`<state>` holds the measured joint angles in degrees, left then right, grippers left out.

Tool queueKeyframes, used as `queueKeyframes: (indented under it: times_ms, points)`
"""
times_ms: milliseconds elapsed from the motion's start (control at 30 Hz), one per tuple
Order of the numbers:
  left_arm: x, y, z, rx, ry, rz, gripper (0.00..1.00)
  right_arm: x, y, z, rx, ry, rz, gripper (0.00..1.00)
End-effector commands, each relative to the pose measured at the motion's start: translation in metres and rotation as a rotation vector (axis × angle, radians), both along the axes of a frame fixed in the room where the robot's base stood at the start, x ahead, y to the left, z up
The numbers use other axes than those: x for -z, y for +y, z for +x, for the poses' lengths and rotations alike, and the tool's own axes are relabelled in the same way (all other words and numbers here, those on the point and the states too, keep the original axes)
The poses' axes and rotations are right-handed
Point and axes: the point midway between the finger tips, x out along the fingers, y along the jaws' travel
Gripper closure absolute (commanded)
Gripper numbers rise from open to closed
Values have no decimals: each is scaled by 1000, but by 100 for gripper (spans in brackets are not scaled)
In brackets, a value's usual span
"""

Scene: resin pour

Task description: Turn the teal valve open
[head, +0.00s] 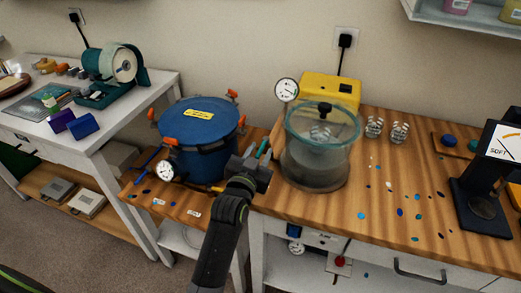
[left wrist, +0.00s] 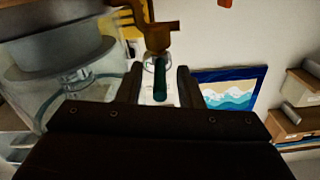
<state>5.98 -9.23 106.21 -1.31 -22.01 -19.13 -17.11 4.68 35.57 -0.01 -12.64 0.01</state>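The teal valve handle (head: 263,149) shows as a small teal bar at my left gripper, between the blue pot and the clear chamber. In the left wrist view the teal handle (left wrist: 160,80) runs from a brass-coloured valve body (left wrist: 158,36) down between my fingers. My left gripper (head: 256,163) is around the handle, with fingers (left wrist: 160,87) apart and a visible gap on each side. The clear chamber (head: 318,160) with a teal-rimmed lid stands just right of the gripper. Part of the valve is hidden behind the gripper in the head view. My right gripper is not in view.
The blue pot (head: 200,132) with orange clamps and a gauge (head: 166,170) stands close left of my arm. A yellow pump (head: 330,90) and gauge (head: 287,90) are behind the chamber. Wire cages (head: 374,127) and a black dial stand (head: 484,190) are to the right.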

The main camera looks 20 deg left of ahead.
Motion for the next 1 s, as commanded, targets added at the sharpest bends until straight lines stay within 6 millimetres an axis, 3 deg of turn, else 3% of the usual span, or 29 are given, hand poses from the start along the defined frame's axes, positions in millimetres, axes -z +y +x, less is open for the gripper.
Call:
queueKeyframes:
  times_ms: [167, 433, 1000]
  points:
    - [0, 0, 0, 0, 0, 0, 67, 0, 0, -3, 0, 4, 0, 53]
    - [0, 0, 0, 0, 0, 0, 100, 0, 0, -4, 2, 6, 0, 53]
    - [1, 2, 0, 32, -1, 1, 100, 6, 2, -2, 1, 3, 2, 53]
